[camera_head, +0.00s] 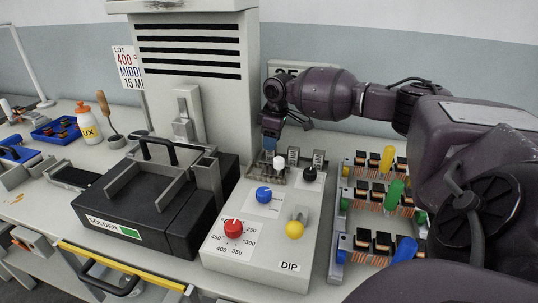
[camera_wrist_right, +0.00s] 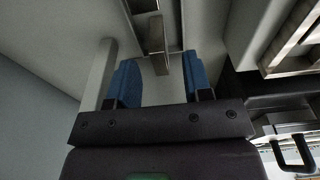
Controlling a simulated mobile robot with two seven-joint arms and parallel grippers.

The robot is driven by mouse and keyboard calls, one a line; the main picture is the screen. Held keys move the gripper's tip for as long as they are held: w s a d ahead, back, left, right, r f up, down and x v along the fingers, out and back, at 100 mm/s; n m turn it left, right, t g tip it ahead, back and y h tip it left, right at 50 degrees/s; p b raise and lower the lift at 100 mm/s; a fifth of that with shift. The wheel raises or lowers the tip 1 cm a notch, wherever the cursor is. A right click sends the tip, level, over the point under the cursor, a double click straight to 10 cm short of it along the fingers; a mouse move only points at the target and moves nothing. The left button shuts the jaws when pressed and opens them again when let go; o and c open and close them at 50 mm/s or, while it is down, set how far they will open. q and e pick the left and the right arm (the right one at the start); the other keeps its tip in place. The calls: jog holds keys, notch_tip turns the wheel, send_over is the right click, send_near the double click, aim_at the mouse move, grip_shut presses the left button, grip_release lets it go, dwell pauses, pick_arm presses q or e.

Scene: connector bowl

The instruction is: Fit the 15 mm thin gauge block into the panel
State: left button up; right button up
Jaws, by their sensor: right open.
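My right gripper (camera_head: 271,143) reaches down in front of the grey louvred cabinet, over the back of the white control panel (camera_head: 225,262) with its knobs. In the right wrist view its two blue fingers (camera_wrist_right: 160,82) stand apart. A narrow metal piece (camera_wrist_right: 157,40) shows beyond and between the fingertips; I cannot tell whether it is the gauge block or a fixture. No block is plainly recognisable as the 15 mm thin gauge block. Small metal fittings and a white knob (camera_head: 279,162) are close below the gripper. My left gripper is not in view.
A black solder unit (camera_head: 160,220) with handles stands left of the panel. Racks of wired parts with yellow, green and blue handles (camera_head: 394,192) are at the right. A glue bottle (camera_head: 88,125), a blue tray (camera_head: 57,131) and a lot sign (camera_head: 127,67) are at the back left.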

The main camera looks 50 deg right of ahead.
notch_tip(320, 180, down, 2)
jog(key=shift+w+f, duration=0.1)
jog(key=shift+w, duration=0.05)
jog(key=shift+c, duration=0.5)
grip_shut()
jog(key=shift+r, duration=0.2)
